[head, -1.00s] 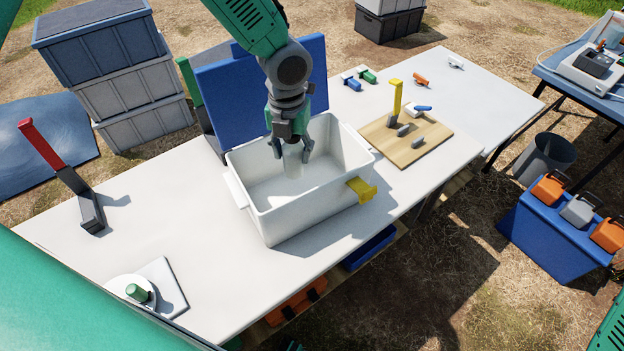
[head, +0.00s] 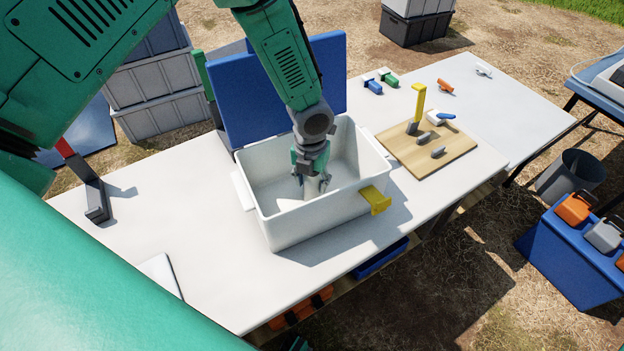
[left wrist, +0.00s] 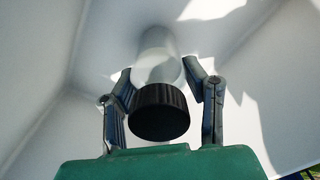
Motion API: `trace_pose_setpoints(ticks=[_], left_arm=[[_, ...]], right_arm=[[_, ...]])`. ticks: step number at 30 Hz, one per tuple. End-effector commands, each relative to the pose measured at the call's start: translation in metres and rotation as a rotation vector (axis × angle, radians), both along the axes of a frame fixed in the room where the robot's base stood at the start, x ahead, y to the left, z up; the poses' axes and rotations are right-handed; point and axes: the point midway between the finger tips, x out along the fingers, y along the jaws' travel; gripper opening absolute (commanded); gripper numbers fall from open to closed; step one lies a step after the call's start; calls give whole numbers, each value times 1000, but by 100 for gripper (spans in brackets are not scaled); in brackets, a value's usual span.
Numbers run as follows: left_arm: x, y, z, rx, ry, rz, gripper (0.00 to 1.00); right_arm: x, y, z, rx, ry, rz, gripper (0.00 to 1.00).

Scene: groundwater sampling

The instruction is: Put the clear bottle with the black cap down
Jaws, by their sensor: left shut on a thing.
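The clear bottle with the black cap shows in the left wrist view (left wrist: 158,85), with its cap toward the camera. My left gripper (head: 312,185) is shut on the bottle, with one finger on each side of it below the cap. In the head view the bottle (head: 313,187) is mostly hidden by the gripper. The gripper holds it inside the white cooler box (head: 290,228), down near the floor of the box. I cannot tell whether the bottle touches the floor. My right gripper is not in view.
The cooler's blue lid (head: 255,95) stands open behind it, and a yellow latch (head: 375,200) sticks out in front. A wooden board (head: 455,158) with tools lies to the right.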

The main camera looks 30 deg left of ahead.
Motion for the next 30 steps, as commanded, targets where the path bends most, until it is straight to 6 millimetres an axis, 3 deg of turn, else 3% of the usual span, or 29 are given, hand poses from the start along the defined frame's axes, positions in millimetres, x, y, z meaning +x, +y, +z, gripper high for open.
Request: trace_pose_setpoints(ticks=[8, 9, 10, 11, 23, 30], left_arm=[[1, 0, -1, -1, -2, 1, 3], [1, 0, -2, -1, -1, 1, 47], [1, 0, -1, -1, -1, 2, 57], [1, 0, -1, -1, -1, 1, 60], [2, 0, 7, -2, -3, 2, 60], [2, 1, 52, -2, -5, 4, 60]], right_arm=[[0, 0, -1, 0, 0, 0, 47], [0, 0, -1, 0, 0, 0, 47], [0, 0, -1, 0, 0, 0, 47], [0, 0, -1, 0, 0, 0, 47], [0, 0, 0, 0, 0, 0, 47], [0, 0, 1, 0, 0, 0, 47]])
